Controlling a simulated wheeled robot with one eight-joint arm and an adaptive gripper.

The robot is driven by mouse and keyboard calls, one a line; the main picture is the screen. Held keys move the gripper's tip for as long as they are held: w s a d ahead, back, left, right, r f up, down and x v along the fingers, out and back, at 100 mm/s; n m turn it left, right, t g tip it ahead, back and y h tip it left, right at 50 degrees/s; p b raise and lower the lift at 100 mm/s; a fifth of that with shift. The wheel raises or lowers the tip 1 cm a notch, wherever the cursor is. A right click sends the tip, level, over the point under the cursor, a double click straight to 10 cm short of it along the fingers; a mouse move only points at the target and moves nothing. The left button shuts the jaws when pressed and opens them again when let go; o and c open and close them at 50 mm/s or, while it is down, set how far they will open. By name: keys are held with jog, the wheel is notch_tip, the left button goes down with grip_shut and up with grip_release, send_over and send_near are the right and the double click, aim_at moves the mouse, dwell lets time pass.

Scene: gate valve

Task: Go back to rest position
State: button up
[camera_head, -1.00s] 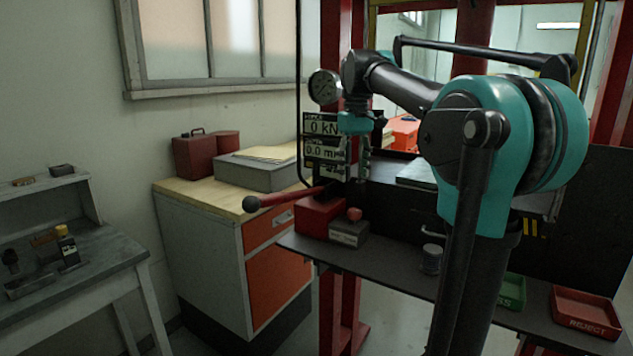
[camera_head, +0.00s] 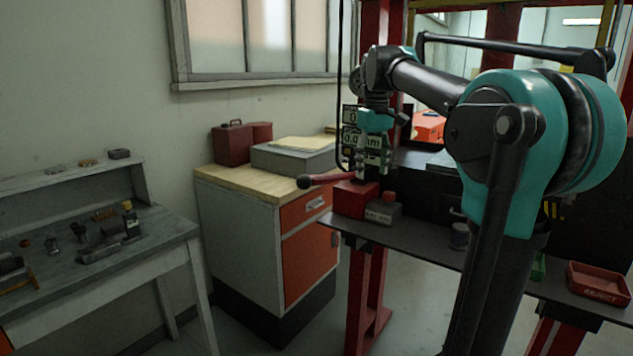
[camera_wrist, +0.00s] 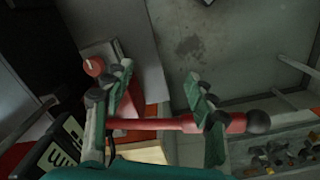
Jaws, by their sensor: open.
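My gripper (camera_head: 372,172) hangs fingers-down above the dark bench beside the press in the head view. Its two green fingers stand wide apart in the wrist view (camera_wrist: 158,75), with nothing gripped between them. A red lever with a black knob (camera_head: 318,181) sticks out to the left, close to the fingers. In the wrist view the lever (camera_wrist: 175,124) runs across the picture past both fingers. I cannot tell whether they touch it. My arm reaches to the gripper from the right and hides part of the press.
A red box (camera_head: 352,199) and a small grey box with a red knob (camera_head: 383,213) sit below the gripper. A red reject tray (camera_head: 598,284) is at right. A cabinet (camera_head: 250,240) and a workbench with small parts (camera_head: 90,262) stand left. Bare floor lies between them.

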jog(key=s+d+f+m+t, duration=0.1)
jog(key=s+f, duration=0.2)
jog(key=f, duration=0.7)
jog(key=s+d+f+m+t, duration=0.1)
jog(key=s+d+f+m, duration=0.15)
jog(key=f, duration=0.65)
jog(key=s+f+m+t, duration=0.2)
jog(key=s+f, duration=1.4)
jog(key=f, duration=0.2)
jog(key=shift+d, duration=0.45)
